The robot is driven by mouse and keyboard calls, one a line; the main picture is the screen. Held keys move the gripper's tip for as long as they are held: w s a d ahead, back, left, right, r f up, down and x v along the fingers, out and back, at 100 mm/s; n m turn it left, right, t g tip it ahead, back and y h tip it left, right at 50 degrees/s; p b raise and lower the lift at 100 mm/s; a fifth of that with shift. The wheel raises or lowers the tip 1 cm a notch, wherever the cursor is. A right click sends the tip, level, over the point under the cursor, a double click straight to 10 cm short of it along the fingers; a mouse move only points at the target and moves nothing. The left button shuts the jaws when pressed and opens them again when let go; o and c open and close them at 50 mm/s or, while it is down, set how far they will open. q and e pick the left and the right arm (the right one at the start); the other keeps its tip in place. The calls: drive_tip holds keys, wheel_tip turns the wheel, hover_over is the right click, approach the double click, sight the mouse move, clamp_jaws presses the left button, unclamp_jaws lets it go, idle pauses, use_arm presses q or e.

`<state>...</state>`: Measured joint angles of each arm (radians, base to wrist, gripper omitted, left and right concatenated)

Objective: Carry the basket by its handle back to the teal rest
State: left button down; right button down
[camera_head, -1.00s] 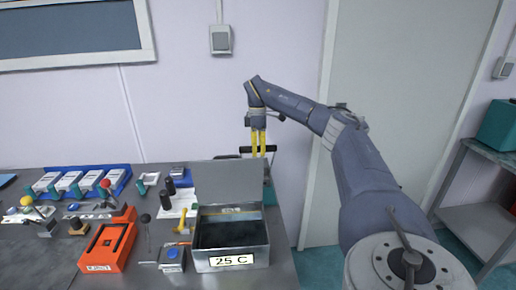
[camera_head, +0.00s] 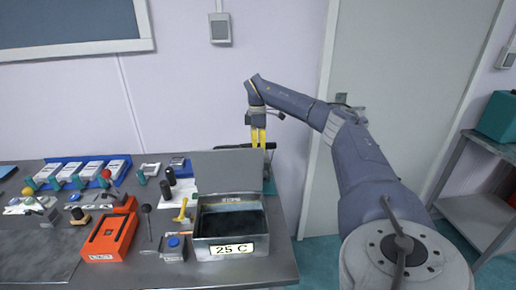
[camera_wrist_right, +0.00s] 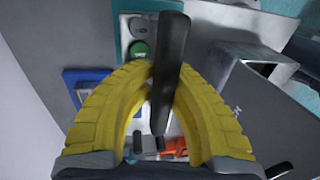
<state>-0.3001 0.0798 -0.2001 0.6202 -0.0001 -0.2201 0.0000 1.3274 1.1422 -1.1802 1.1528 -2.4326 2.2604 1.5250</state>
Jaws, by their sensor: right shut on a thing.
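My right gripper (camera_head: 258,138), with yellow fingers, is shut on the black handle (camera_head: 270,146) behind the 25 C box. In the right wrist view, the yellow fingers (camera_wrist_right: 160,125) close around this black bar (camera_wrist_right: 172,60). The basket below the handle cannot be made out; the raised grey lid (camera_head: 228,172) blocks the head view there. A teal piece (camera_head: 269,187), possibly the teal rest, shows just right of the lid. A teal-edged unit with a green button (camera_wrist_right: 139,50) lies beneath the handle in the wrist view. My left gripper is not in view.
The open metal 25 C box (camera_head: 231,249) stands at the table's right front. A yellow tool (camera_head: 183,210), an orange tray (camera_head: 110,238) and a blue rack (camera_head: 85,172) are to its left. A teal case (camera_head: 498,117) sits on a shelf at far right.

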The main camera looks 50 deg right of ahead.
drive_tip(key=shift+s+a, duration=0.6)
drive_tip(key=shift+s, duration=0.05)
idle(0.8)
drive_tip(key=shift+f, duration=1.05)
idle(1.7)
drive_tip(key=c, duration=1.5)
unclamp_jaws()
drive_tip(key=shift+w+d+r, duration=0.25)
drive_tip(key=shift+r, duration=1.7)
drive_tip(key=shift+w+d+r, duration=0.2)
drive_tip(key=shift+r, duration=1.8)
drive_tip(key=shift+w+d+r, duration=0.25)
drive_tip(key=shift+r, duration=1.7)
